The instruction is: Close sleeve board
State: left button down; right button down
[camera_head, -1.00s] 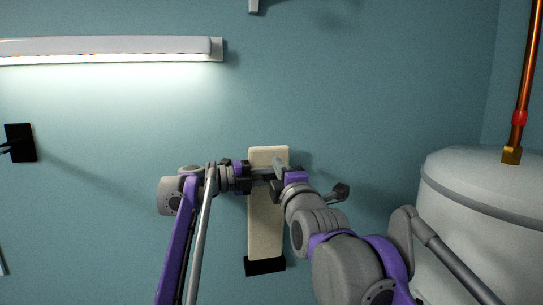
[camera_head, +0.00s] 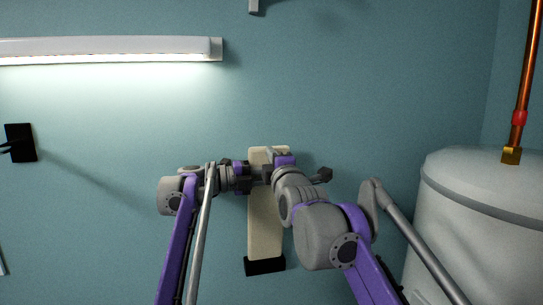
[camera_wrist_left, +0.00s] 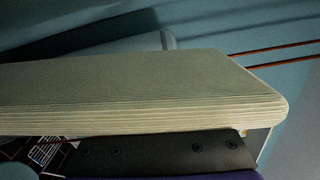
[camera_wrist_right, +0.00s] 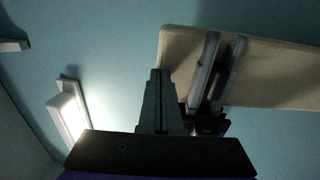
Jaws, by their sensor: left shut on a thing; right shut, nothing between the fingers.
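The sleeve board (camera_head: 265,225) is a long cream board standing upright in front of the blue wall, its lower end at a black bracket (camera_head: 265,266). Its layered edge fills much of the left wrist view (camera_wrist_left: 140,115). My left gripper (camera_head: 258,176) reaches in from the left and is shut on the board near its upper end. Its fingers lie across the board in the right wrist view (camera_wrist_right: 216,72). My right gripper (camera_wrist_right: 158,100) is shut and empty beside the left fingers, at the board's upper end. In the head view it partly hides the board and the left fingertips.
A white tank (camera_head: 475,220) with a copper pipe (camera_head: 525,80) stands at the right. A lit wall lamp (camera_head: 110,50) is at the upper left. A black wall fitting (camera_head: 20,143) is at the far left. The wall above the board is mostly clear.

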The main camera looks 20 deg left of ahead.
jog(key=shift+x, duration=1.1)
pick_arm(q)
jog(key=shift+s+d+r, duration=0.1)
jog(key=shift+d, duration=0.35)
pick_arm(e)
jog(key=shift+w+d+r, duration=0.1)
jog(key=shift+d+r, duration=0.05)
pick_arm(q)
jog(key=c, duration=1)
grip_release()
jog(key=shift+c, duration=0.2)
pick_arm(e)
jog(key=shift+d, duration=0.15)
pick_arm(q)
jog(key=shift+o, duration=1.2)
jog(key=shift+w+d, duration=0.2)
jog(key=shift+d, duration=0.1)
pick_arm(e)
jog(key=shift+w+d, duration=0.15)
jog(key=shift+d, duration=0.15)
pick_arm(q)
jog(key=shift+a, duration=0.1)
